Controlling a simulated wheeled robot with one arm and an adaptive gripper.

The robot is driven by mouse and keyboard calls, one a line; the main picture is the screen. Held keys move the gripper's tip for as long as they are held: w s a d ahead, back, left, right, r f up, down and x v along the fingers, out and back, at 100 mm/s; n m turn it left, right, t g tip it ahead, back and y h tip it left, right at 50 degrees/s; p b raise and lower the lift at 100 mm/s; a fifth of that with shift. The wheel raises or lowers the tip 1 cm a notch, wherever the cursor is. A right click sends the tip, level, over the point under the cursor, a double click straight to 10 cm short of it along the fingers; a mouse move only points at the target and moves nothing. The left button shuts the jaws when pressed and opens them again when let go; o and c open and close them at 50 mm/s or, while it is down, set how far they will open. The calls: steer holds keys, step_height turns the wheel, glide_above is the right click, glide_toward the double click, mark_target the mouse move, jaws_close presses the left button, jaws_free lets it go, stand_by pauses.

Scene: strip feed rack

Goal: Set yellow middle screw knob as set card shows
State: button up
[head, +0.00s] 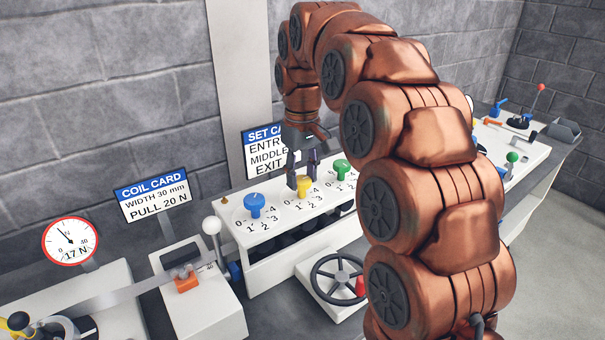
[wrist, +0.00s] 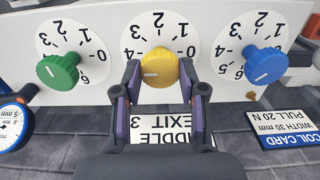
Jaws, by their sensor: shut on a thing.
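The yellow middle knob (wrist: 158,66) sits on its white dial between the green and blue knobs; in the head view it shows below the fingers (head: 304,187). My gripper (wrist: 159,72) is shut on it, one finger on each side. Its white mark points left in the upside-down wrist view. The dial's 2 and 3 show; a finger covers the number beyond the mark. The set card (head: 257,148) stands behind the panel, partly hidden by my gripper. In the wrist view the card (wrist: 150,122) shows "MIDDLE" and "EXIT 3"; the middle value is not readable.
The blue knob (head: 255,204) and green knob (head: 342,167) flank the yellow one closely. A coil card (head: 152,195), a gauge (head: 70,240) reading 17 N and a white ball lever (head: 212,227) stand left. A handwheel (head: 338,279) is in front of the panel.

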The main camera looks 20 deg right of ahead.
steer(key=o, duration=1.1)
steer(key=shift+o, duration=0.2)
